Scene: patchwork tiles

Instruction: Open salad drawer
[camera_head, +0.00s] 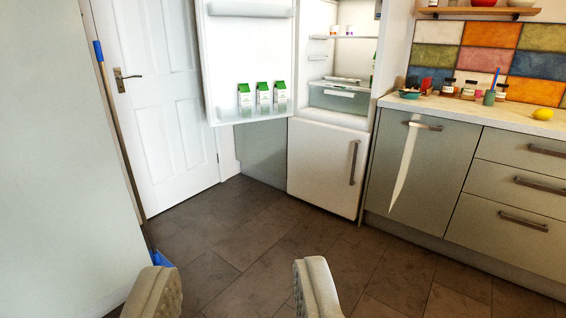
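The salad drawer (338,101) is a clear-fronted drawer at the bottom of the fridge's upper compartment, and it looks shut. The fridge door (248,60) stands wide open to the left, with three green-topped cartons (262,94) on its lower shelf. My gripper (236,291) shows at the bottom of the view as two pale fingers spread wide apart, with only floor between them. It is well short of the fridge and touches nothing.
Below is a closed white lower fridge door (322,167) with a vertical handle. Grey-green cabinets and a counter (500,117) with jars and a lemon stand to the right. A white room door (160,90) is at left. The tiled floor (225,225) ahead is clear.

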